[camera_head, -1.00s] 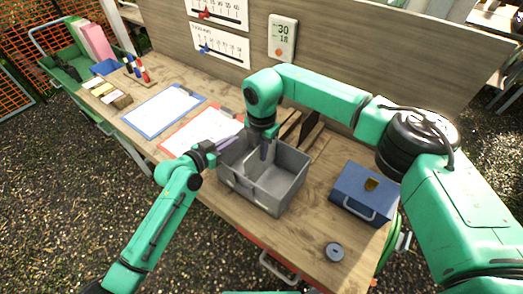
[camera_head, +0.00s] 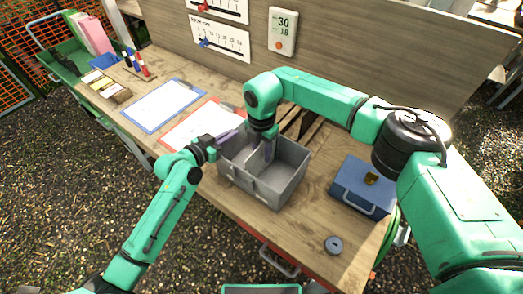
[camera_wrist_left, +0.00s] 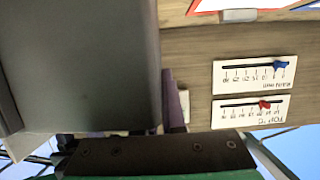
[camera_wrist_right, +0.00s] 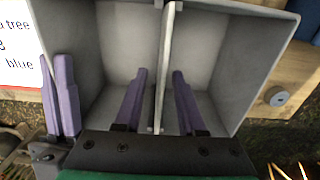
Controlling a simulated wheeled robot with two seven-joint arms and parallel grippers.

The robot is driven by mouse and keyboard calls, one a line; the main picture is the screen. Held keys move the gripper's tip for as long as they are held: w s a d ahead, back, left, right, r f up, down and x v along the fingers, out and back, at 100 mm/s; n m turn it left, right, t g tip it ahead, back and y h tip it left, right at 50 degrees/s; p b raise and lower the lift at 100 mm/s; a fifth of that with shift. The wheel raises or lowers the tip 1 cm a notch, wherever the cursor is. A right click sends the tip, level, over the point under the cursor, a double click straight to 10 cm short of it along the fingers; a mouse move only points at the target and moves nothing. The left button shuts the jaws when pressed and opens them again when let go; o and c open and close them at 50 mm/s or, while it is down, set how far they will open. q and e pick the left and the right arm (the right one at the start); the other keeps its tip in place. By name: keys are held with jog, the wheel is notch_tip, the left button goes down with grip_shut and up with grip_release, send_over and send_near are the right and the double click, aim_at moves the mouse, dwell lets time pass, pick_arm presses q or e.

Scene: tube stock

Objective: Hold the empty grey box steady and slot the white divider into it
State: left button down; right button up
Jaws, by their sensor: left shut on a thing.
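The grey box (camera_head: 285,187) stands on the wooden bench. The white divider (camera_wrist_right: 166,55) is upright inside it near the middle, splitting the interior in two; it also shows in the head view (camera_head: 258,160). My right gripper (camera_wrist_right: 158,72) is inside the box from above, one purple finger on each side of the divider with gaps visible, so it is open. My left gripper (camera_head: 228,137) is shut on the box's left wall; its purple fingers show in the right wrist view (camera_wrist_right: 57,60). The box wall (camera_wrist_left: 80,65) fills much of the left wrist view. The divider's lower edge is hard to judge.
A blue case (camera_head: 362,186) and a grey round disc (camera_head: 334,245) are on the bench to the right. Clipboards (camera_head: 165,105) lie to the left. A panel (camera_head: 340,70) with gauge cards and a display (camera_head: 282,35) stands behind. Brown dividers or slats are behind the box.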

notch_tip(320, 180, up, 12)
dwell(0.4)
dwell(0.4)
pick_arm(q)
jog(key=c, duration=0.9)
grip_release()
jog(key=shift+c, duration=0.2)
jog(key=shift+a, duration=0.1)
